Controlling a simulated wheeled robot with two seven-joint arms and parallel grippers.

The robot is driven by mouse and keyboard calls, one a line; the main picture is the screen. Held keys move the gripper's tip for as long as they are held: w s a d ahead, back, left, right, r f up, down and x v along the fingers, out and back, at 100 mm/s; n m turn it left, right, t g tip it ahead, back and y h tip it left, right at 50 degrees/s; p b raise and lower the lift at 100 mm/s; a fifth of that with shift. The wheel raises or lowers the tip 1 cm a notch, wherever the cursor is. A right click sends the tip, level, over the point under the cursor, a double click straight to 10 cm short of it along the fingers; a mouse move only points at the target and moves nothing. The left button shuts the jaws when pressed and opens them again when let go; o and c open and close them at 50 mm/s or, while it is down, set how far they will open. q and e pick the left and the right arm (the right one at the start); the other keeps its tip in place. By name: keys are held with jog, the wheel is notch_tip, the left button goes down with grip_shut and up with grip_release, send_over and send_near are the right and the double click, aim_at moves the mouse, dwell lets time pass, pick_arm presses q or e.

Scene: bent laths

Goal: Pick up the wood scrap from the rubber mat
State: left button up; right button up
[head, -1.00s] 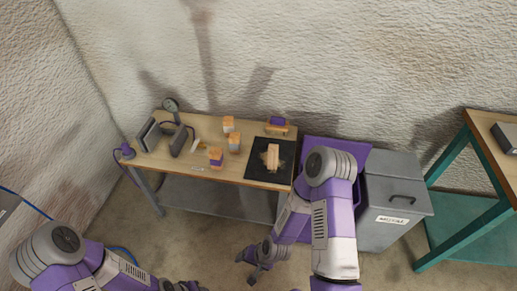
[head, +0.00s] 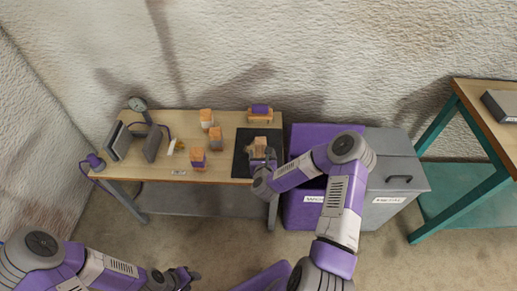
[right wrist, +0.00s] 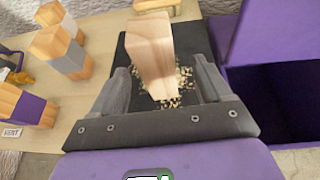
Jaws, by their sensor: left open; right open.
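The wood scrap (right wrist: 150,50) is a pale block on the black rubber mat (head: 240,171), with wood crumbs around it. In the head view the scrap (head: 259,143) is partly hidden by my right gripper (head: 262,160). In the right wrist view my right gripper (right wrist: 165,85) is open, its two fingers on either side of the near part of the scrap. I cannot tell whether they touch it. My left gripper (head: 188,276) is open and empty, low in front of the workbench, away from the mat.
The workbench (head: 215,175) also bears several banded wooden blocks (head: 198,158), a purple-topped block (head: 260,111) behind the mat, and a grey clamp-like device with a gauge (head: 137,104) at left. Purple (head: 305,210) and grey (head: 395,205) bins stand right of it. A teal-legged table (head: 460,190) is further right.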

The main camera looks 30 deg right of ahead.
jog(key=b+x, duration=0.2)
jog(key=x, duration=0.5)
jog(key=shift+a, duration=0.25)
jog(key=c, duration=1.1)
